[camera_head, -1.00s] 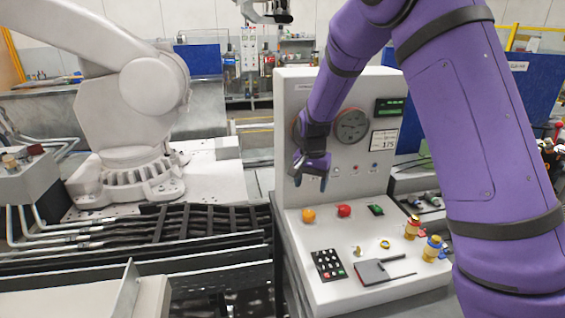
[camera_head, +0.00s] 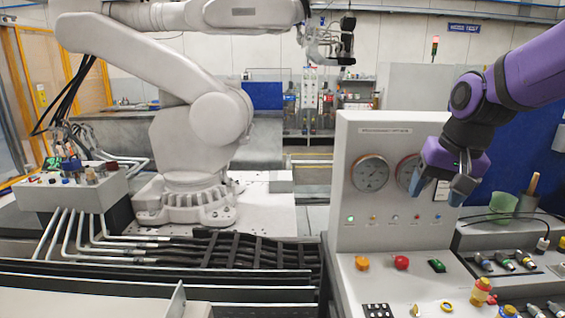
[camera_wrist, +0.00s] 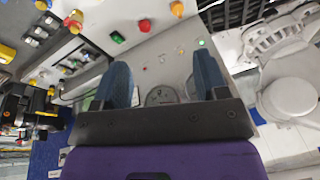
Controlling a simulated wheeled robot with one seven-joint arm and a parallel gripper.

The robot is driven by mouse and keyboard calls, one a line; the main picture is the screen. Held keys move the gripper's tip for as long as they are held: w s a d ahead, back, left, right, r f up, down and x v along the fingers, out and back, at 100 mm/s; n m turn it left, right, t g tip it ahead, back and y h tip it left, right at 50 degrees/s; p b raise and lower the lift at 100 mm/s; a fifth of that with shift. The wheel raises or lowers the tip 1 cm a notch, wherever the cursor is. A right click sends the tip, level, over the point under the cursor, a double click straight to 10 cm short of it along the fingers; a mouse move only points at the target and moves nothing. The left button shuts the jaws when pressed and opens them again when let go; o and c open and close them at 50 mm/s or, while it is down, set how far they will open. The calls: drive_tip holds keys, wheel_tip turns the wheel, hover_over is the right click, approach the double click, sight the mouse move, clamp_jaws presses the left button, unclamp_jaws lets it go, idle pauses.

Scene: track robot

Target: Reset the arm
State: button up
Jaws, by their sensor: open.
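My purple arm reaches in from the right in the head view. My gripper (camera_head: 441,186) hangs in front of the right part of the white control panel (camera_head: 395,133), with its fingers pointing down. In the wrist view my gripper (camera_wrist: 166,85) shows two blue-grey fingers standing apart with nothing between them. The panel face with a round gauge (camera_wrist: 160,96) lies beyond them. The panel has a left gauge (camera_head: 370,173) and a second gauge partly hidden by my gripper. A red button (camera_head: 401,262), an orange button (camera_head: 361,263) and a green switch (camera_head: 437,265) sit on the sloped desk below.
A large white robot arm (camera_head: 205,130) stands on a platform at left. A small control box (camera_head: 72,195) with pipes is at far left. A green cup (camera_head: 502,206) and connectors (camera_head: 505,262) are at right. Open space lies above the panel.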

drive_tip(key=s+d+r+n+t, duration=0.1)
drive_tip(key=s, duration=0.7)
drive_tip(key=s+d+r+n+t+h, duration=0.1)
drive_tip(key=s+r+n, duration=0.1)
drive_tip(key=s, duration=0.7)
drive_tip(key=shift+s+r, duration=0.2)
drive_tip(key=shift+w, duration=0.15)
idle(1.0)
